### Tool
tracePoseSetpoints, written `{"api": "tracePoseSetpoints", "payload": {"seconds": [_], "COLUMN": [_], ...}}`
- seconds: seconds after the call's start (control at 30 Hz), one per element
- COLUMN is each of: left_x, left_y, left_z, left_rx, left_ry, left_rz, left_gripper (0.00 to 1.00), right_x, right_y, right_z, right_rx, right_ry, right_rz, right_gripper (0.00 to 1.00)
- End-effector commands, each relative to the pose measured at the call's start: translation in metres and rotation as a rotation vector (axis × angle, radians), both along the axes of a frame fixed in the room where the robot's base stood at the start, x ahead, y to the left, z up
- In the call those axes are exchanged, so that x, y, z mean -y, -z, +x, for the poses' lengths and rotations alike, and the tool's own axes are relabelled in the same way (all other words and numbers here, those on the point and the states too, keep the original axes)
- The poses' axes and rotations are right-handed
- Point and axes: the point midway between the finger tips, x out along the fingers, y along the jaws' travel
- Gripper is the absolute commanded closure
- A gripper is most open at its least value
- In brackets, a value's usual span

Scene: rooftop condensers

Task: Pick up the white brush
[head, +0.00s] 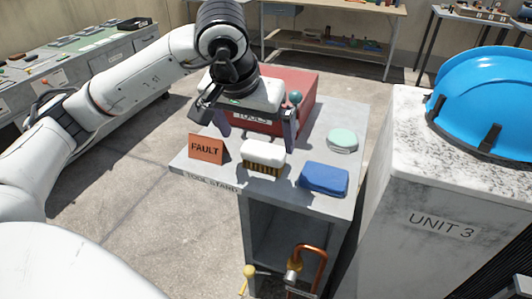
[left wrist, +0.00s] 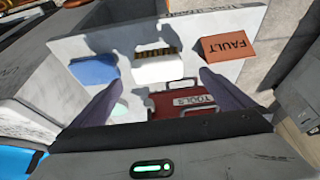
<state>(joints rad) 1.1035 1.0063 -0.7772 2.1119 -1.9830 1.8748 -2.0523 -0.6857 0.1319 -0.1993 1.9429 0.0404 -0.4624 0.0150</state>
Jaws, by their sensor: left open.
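The white brush (head: 263,153) lies on the tool stand's grey top (head: 359,118), with its brown bristles toward the front edge. It also shows in the left wrist view (left wrist: 159,69), between and beyond my two fingers. My left gripper (head: 257,137) is open and empty above the stand, behind the brush in the head view and apart from it. In the left wrist view the left gripper (left wrist: 164,95) has its fingers spread wide on either side. My right gripper is not in view.
An orange FAULT sign (head: 207,148) stands left of the brush. A blue cloth or sponge (head: 323,179) and a pale green round item (head: 342,139) lie to its right. A red TOOLS box (head: 307,92) stands behind. The UNIT 3 cabinet (head: 440,225) with a blue helmet (head: 485,105) rises at right.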

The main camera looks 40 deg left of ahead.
Motion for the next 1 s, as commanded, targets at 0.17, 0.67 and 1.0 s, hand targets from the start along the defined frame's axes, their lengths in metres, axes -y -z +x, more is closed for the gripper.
{"api": "tracePoseSetpoints", "payload": {"seconds": [0.17,0.67,1.0], "left_x": [-0.001,-0.003,-0.003], "left_y": [0.023,0.073,0.075], "left_z": [0.008,0.031,0.032], "left_rx": [-0.003,-0.002,-0.001], "left_ry": [-0.001,0.0,0.0], "left_rz": [-0.004,-0.007,-0.007], "left_gripper": [0.0,0.0,0.14], "right_x": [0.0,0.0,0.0], "right_y": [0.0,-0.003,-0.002], "right_z": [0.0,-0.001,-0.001], "right_rx": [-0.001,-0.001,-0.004], "right_ry": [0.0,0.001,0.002], "right_rz": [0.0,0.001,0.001], "right_gripper": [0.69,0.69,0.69]}}
